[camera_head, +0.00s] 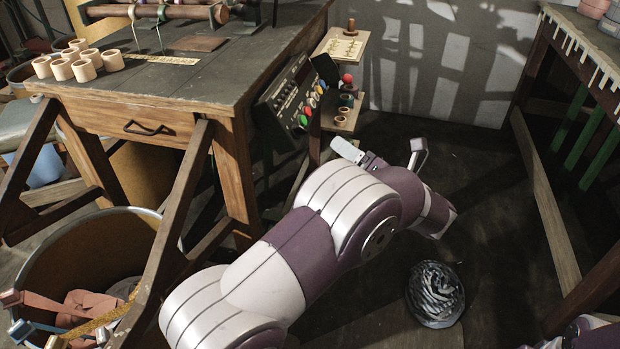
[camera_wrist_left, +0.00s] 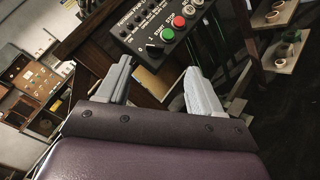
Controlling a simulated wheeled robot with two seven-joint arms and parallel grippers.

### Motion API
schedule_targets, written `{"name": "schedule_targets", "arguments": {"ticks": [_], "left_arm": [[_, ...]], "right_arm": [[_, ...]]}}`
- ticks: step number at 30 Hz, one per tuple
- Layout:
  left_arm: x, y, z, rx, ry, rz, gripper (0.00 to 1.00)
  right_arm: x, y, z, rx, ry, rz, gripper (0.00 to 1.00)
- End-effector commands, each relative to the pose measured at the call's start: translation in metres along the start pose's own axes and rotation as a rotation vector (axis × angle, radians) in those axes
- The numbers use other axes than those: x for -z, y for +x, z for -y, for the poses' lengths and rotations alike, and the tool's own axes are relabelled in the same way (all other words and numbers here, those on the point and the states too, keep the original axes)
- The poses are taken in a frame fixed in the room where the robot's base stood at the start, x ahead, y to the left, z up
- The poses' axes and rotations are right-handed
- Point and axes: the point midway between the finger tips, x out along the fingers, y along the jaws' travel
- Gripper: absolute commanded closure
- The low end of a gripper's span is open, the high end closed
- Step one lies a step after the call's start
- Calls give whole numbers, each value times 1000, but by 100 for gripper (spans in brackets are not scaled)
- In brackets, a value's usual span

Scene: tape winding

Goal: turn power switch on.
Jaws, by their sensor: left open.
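The black control panel (camera_head: 290,97) is fixed to the right side of the wooden workbench, with knobs and coloured buttons on its sloping face. In the left wrist view the panel (camera_wrist_left: 143,22) is ahead of the fingers, with a red button (camera_wrist_left: 178,21), a green button (camera_wrist_left: 189,10) and a black rotary knob (camera_wrist_left: 167,34). I cannot read which control is the power switch. My left gripper (camera_head: 382,151) is open and empty, to the right of and below the panel. In the left wrist view its fingers (camera_wrist_left: 158,67) are spread and apart from the panel. My right gripper is not in view.
A narrow wooden shelf stand (camera_head: 343,47) with small pots stands just right of the panel. The workbench (camera_head: 165,85) is at the left and another table (camera_head: 555,50) at the right. A dark patterned round object (camera_head: 436,293) is on the floor. A large bin (camera_head: 90,235) is lower left.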

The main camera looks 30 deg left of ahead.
Motion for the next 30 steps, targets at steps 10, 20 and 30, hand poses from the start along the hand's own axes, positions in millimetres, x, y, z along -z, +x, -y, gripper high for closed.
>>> {"name": "schedule_targets", "arguments": {"ticks": [10, 20, 30], "left_arm": [[20, 51, 3, -52, -55, -43, 34], [20, 116, -1, -47, -52, -39, 34], [18, 124, -3, -46, -51, -37, 34]], "right_arm": [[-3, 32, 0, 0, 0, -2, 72], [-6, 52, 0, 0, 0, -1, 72], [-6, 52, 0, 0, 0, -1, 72]]}}
